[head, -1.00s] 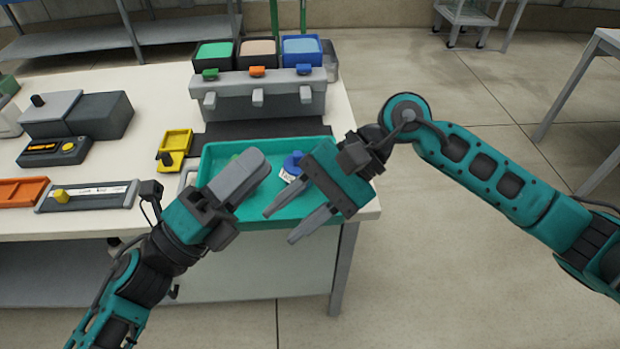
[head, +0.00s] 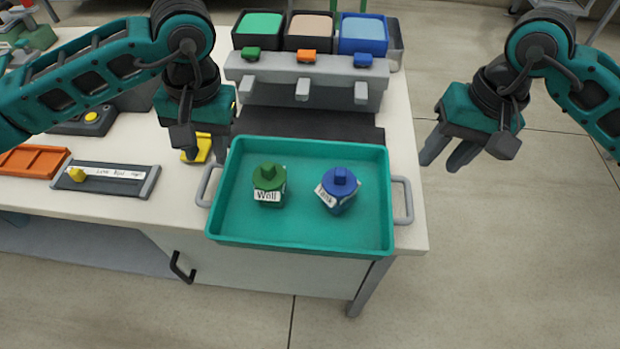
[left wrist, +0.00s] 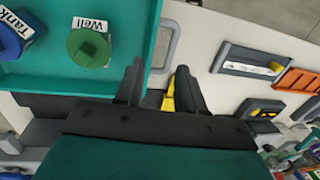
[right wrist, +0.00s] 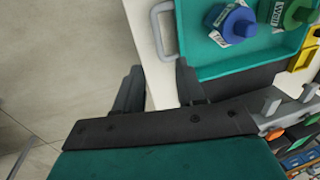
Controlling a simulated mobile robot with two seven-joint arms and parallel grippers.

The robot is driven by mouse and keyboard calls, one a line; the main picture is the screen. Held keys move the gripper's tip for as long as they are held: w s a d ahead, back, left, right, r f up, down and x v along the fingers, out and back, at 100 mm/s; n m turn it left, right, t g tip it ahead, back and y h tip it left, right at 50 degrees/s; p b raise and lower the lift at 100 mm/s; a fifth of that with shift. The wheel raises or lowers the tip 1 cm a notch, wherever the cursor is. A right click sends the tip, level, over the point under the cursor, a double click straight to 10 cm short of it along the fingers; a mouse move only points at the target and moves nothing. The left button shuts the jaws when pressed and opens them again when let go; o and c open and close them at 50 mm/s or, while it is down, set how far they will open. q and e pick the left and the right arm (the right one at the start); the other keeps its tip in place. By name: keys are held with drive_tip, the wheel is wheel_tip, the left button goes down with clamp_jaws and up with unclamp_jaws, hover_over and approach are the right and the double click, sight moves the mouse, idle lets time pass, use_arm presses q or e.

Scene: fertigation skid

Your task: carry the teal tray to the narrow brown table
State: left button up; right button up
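The teal tray (head: 300,226) sits on the white bench at its front right corner, with grey handles at its left (head: 203,186) and right (head: 404,200) ends. In it stand a green container labelled "Well" (head: 269,184) and a blue container labelled "Tank" (head: 338,188). My left gripper (head: 203,142) is open and empty, above the bench near the tray's back left corner. My right gripper (head: 464,150) is open and empty, off to the right of the tray, beyond the bench edge. No narrow brown table is identifiable in view.
Behind the tray stands a grey dispenser block (head: 300,92) with green, tan and blue bins. A yellow item (head: 200,148), a grey slide strip (head: 106,177) and an orange tray (head: 30,161) lie to the left. Open floor (head: 500,250) lies to the right of the bench.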

sight(203, 182)
use_arm(q)
drive_tip(key=shift+w+a+r+y, duration=0.3)
drive_tip(key=shift+w+a+r, duration=0.1)
drive_tip(key=shift+a, duration=0.3)
use_arm(e)
drive_tip(key=shift+d, duration=0.15)
